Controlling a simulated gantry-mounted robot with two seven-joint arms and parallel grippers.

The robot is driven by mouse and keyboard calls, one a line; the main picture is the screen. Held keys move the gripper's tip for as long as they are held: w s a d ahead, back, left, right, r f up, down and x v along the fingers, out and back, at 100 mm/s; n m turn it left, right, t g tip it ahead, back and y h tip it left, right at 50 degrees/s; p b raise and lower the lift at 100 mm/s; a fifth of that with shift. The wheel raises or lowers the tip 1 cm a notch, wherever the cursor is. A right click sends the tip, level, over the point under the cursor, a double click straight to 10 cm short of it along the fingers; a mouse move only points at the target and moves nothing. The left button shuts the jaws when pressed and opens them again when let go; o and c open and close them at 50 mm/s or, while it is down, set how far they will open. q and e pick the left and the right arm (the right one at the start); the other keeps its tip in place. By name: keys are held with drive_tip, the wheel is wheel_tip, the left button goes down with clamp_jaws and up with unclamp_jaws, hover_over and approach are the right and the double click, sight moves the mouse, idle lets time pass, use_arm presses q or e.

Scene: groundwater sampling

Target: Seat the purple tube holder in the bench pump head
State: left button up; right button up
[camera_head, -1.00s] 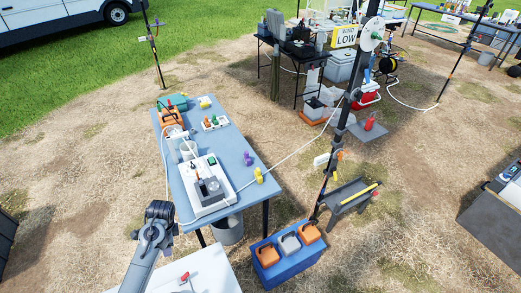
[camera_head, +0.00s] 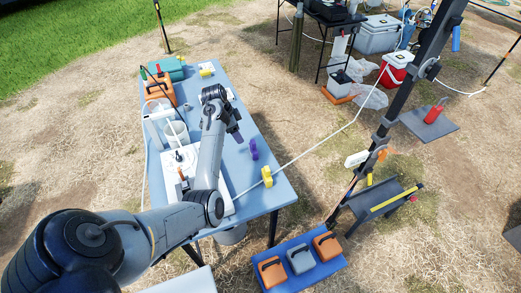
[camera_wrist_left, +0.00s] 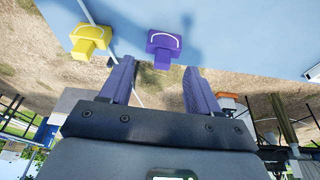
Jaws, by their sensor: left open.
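The purple tube holder (camera_head: 253,149) stands on the blue bench near its right edge. In the left wrist view the purple holder (camera_wrist_left: 163,44) is just beyond the fingertips, roughly centred between them and apart from them. My left gripper (camera_head: 237,139) is open and empty, a little left of the holder; its spread fingers also show in the wrist view (camera_wrist_left: 159,70). My right gripper is not in view.
A yellow tube holder (camera_head: 267,177) stands close to the purple one, nearer the bench's front right corner. An orange case (camera_head: 160,90) and a green case (camera_head: 168,68) sit at the far left of the bench. A white hose runs past the bench's right side.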

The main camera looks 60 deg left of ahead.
sight(253, 141)
use_arm(q)
drive_tip(key=shift+t, duration=0.5)
drive_tip(key=w+f+b, duration=0.1)
drive_tip(key=w, duration=0.1)
drive_tip(key=w+f+b, duration=0.1)
drive_tip(key=w+f, duration=0.1)
drive_tip(key=shift+d+f+b, duration=0.2)
drive_tip(key=shift+d+b, duration=0.1)
drive_tip(key=shift+d, duration=0.1)
drive_tip(key=shift+w+f, duration=0.3)
drive_tip(key=shift+f, duration=0.25)
drive_tip(key=shift+w+b+x, duration=0.2)
drive_tip(key=shift+b+x, duration=0.7)
drive_tip(key=shift+x, duration=1.45)
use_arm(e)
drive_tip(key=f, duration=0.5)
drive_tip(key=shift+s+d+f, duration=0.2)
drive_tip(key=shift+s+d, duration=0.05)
use_arm(q)
drive_tip(key=shift+a, duration=0.1)
drive_tip(key=shift+c, duration=0.4)
clamp_jaws()
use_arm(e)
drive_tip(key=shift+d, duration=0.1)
